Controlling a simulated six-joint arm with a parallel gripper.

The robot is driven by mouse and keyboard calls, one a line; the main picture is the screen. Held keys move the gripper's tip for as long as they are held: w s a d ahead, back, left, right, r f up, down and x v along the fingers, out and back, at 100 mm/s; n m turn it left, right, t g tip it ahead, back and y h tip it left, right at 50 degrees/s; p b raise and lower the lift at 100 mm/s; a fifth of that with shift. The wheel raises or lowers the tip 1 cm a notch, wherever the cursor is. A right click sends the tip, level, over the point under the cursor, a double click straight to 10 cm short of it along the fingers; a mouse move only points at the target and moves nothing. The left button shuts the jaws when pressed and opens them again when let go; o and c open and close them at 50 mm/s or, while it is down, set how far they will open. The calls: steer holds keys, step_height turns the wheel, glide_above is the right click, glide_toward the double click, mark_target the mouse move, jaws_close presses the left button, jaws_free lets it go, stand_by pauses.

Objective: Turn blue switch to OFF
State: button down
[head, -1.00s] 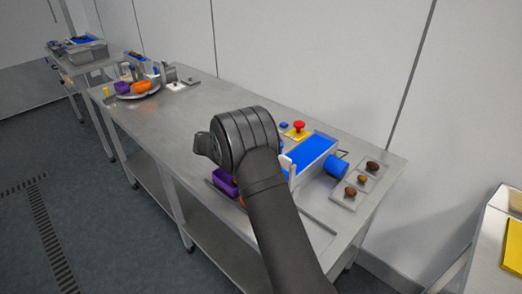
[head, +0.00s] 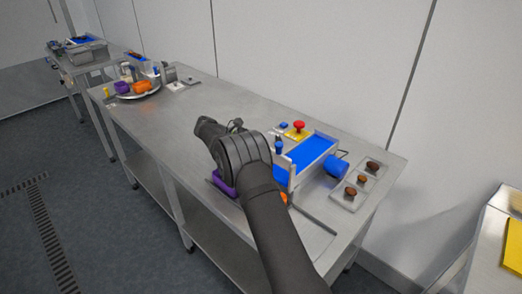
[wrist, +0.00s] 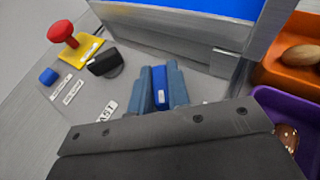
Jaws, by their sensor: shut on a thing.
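The blue switch (wrist: 160,86) is a blue lever or knob with a small white mark, standing on a grey panel in the wrist view. My gripper (wrist: 162,68) is shut on it, one grey-blue finger on each side. The switch's base and part of its label are hidden by the fingers and gripper body, so I cannot read its setting.
Left of the switch are a black knob (wrist: 105,63), a red mushroom button (wrist: 62,31) and a blue button (wrist: 48,76). A conveyor with a blue belt (head: 311,150) stands close by. An orange bin (wrist: 284,72) and purple bin (wrist: 265,98) lie to the right.

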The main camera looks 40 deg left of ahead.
steer(key=c, duration=1.4)
jaws_free()
steer(key=shift+o, duration=0.2)
step_height(320, 180, up, 4)
steer(key=shift+r, duration=0.25)
steer(key=w+d+r, duration=0.4)
steer(key=d+r, duration=0.2)
steer(key=d, duration=0.5)
steer(key=shift+w+r, duration=0.15)
steer(key=shift+r, duration=0.1)
